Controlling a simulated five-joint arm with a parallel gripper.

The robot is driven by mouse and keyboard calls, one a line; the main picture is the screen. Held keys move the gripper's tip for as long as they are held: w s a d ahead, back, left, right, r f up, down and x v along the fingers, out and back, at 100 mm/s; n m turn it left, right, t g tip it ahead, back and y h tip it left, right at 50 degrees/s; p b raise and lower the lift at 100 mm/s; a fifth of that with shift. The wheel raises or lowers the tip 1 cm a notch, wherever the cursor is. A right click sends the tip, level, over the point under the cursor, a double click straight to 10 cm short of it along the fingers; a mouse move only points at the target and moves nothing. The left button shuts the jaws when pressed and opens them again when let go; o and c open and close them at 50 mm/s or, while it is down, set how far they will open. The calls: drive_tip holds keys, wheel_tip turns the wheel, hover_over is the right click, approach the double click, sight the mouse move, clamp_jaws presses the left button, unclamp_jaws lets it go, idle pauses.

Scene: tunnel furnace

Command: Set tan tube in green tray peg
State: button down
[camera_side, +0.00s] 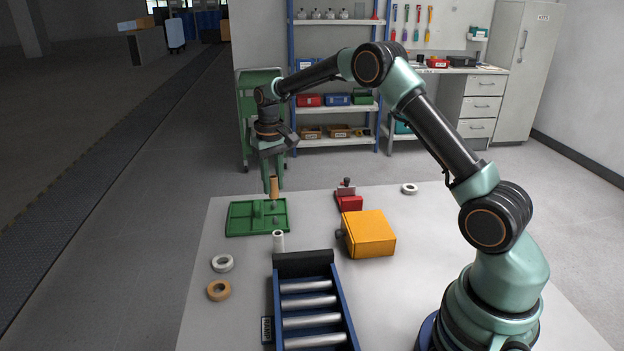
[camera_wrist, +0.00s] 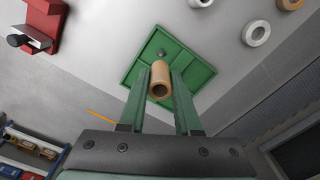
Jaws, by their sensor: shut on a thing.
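The tan tube (camera_side: 274,187) is held upright between the fingertips of my gripper (camera_side: 272,179), above the far right part of the green tray. In the wrist view the tan tube (camera_wrist: 160,82) sits between the two green fingers. The green tray (camera_side: 240,229) lies flat on the table with low walls and dividers. A short grey peg (camera_side: 276,221) stands in its right part, below the tube. In the wrist view the green tray (camera_wrist: 196,84) lies behind the tube, and a grey peg (camera_wrist: 161,53) shows above it. The tube hides part of the tray there.
A white tube (camera_side: 279,241) stands just in front of the tray. White (camera_side: 222,263) and tan (camera_side: 219,290) rings lie to the left. A blue roller conveyor (camera_side: 307,300), a yellow box (camera_side: 368,233) and a red clamp-like item (camera_side: 348,201) stand nearby. Another white ring (camera_side: 409,188) lies at back right.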

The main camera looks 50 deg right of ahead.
drive_tip(key=shift+f, duration=3.3)
drive_tip(key=shift+f, duration=0.6)
drive_tip(key=c, duration=0.5)
unclamp_jaws()
drive_tip(key=shift+o, duration=0.2)
drive_tip(key=shift+o, duration=1.3)
drive_tip(key=shift+r, duration=0.1)
drive_tip(key=shift+r, duration=3.5)
